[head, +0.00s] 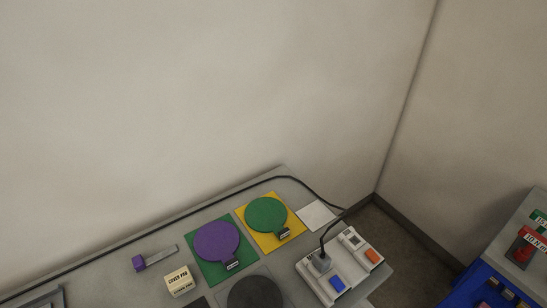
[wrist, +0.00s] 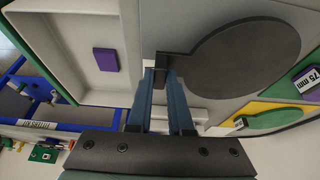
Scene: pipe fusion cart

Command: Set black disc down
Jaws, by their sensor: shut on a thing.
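The black disc (head: 255,292) shows at the bottom edge of the head view, over a grey square pad (head: 264,270); its near part is cut off. In the wrist view the black disc (wrist: 245,50) appears large and flat over grey. My gripper (wrist: 161,75) is shut on the disc's short dark tab, at the disc's left in the wrist view. Whether the disc touches the pad or hangs just above it, I cannot tell. My gripper is outside the head view.
A purple disc (head: 217,241) lies on a green square and a green disc (head: 266,215) on a yellow square. A box (head: 180,281), a purple-ended tool (head: 139,263) and a white switch unit (head: 338,268) with a cable stand nearby. A pale tray (wrist: 78,45) holds a purple block (wrist: 104,61).

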